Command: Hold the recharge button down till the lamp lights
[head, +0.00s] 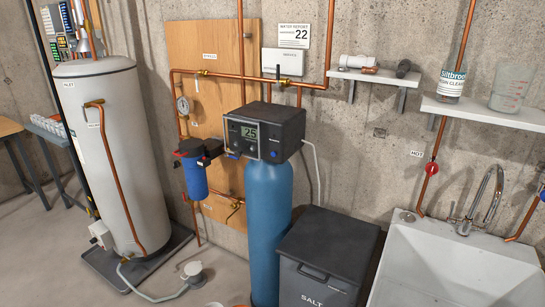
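A blue softener tank (268,225) stands in the middle of the head view, with a dark control head (282,125) on top. Its front panel carries a lit display (249,132) that appears to read 25. I cannot tell for sure which control is the recharge button. No clearly lit lamp can be made out. Neither of my grippers is in view.
A black salt bin (328,250) stands right of the tank, with a white sink (455,270) beyond it. A blue filter housing (194,178) and copper pipes are left of the control head. A white water heater (105,150) stands at the left. Some floor shows between heater and tank.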

